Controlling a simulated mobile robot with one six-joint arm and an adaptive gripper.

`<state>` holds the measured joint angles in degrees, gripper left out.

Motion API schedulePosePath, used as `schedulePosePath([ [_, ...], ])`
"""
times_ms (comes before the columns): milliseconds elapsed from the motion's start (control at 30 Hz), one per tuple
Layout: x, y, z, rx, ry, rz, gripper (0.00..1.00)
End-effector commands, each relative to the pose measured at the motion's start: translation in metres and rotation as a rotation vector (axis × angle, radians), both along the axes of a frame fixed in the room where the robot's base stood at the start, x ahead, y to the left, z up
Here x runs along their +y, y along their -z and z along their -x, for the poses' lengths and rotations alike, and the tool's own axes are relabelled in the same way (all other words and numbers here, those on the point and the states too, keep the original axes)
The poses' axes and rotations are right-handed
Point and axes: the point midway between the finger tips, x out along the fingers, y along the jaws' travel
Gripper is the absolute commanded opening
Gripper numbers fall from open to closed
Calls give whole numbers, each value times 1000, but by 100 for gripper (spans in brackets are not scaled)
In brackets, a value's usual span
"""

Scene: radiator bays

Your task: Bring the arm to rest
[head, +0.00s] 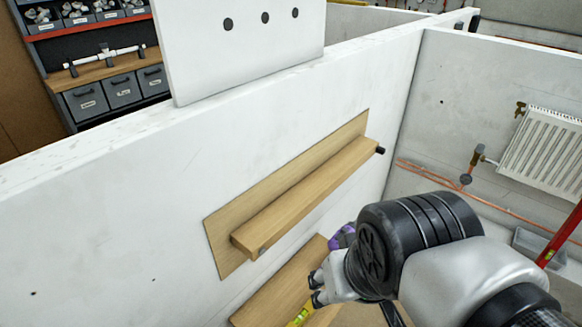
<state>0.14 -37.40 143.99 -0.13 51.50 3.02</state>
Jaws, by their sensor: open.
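My arm reaches in from the lower right, in front of the white partition wall (120,215). My gripper (316,289) is at the lower middle, pointing left, its dark fingertips partly visible. It is open, and I see nothing held between the fingers. Below it is a wooden surface (272,297), partly hidden by my arm. A yellow tool (300,317), perhaps a level, lies on that surface close under the fingertips. A small purple thing (342,236) shows just behind my gripper; most of it is hidden.
A wooden shelf (310,200) juts from the partition above my gripper. A radiator (547,150) with copper pipes (440,173) hangs on the right wall. A red bar (562,236) and a grey tray (530,244) are at the right. Bins (118,90) stand beyond the partition.

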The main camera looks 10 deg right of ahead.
Motion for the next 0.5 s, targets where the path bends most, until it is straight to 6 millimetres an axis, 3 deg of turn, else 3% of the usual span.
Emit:
schedulePosePath([
  [133, 0, -3, 18, -23, -41, 17, 45],
  [500, 0, -4, 21, -25, -49, 20, 45],
])
